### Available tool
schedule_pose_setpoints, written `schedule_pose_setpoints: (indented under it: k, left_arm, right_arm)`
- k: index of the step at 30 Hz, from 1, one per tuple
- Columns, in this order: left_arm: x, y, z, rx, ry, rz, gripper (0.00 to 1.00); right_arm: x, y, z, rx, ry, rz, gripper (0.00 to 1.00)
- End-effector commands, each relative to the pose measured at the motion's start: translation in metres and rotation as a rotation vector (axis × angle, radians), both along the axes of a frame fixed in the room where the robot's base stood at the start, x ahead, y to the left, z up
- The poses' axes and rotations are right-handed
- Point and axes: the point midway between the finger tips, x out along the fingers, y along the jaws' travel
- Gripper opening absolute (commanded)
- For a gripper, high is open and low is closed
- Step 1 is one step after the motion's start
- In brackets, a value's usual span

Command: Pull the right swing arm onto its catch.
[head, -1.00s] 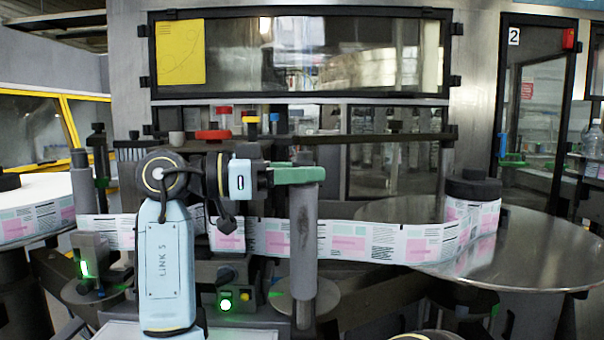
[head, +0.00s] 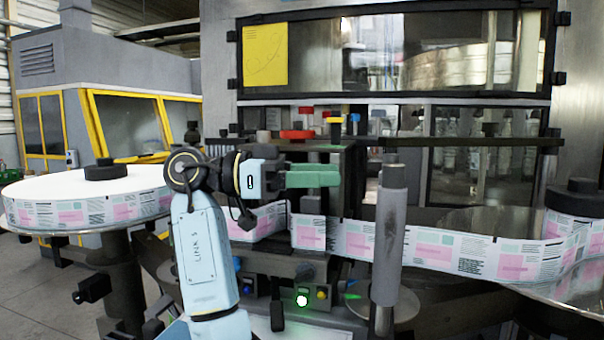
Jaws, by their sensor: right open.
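The right swing arm shows as a grey upright post (head: 390,240) right of the middle, in front of the label web (head: 440,252). My right gripper (head: 337,177) has green fingers pointing right. It is open and empty, left of the post's upper part, with a clear gap in the picture between its fingertips and the post. I cannot tell from this view whether the swing arm sits on its catch. The catch itself I cannot make out. My left gripper is not in view.
A white-topped label reel (head: 100,185) stands at the left, and a steel disc with a black hub (head: 575,198) at the right. The windowed machine front (head: 400,52) stands behind.

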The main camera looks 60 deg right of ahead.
Motion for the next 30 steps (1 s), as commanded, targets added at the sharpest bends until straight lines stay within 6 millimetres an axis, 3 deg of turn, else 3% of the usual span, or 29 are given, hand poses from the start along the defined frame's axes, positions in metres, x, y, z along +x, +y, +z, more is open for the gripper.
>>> schedule_pose_setpoints:
  k: [8,30]
  left_arm:
    - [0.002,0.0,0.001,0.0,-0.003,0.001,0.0]
    - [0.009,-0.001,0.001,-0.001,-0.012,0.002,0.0]
  right_arm:
    - [0.024,0.015,0.0,-0.001,0.002,0.0,0.5]
    - [0.025,0.015,0.0,-0.001,0.001,0.0,0.5]
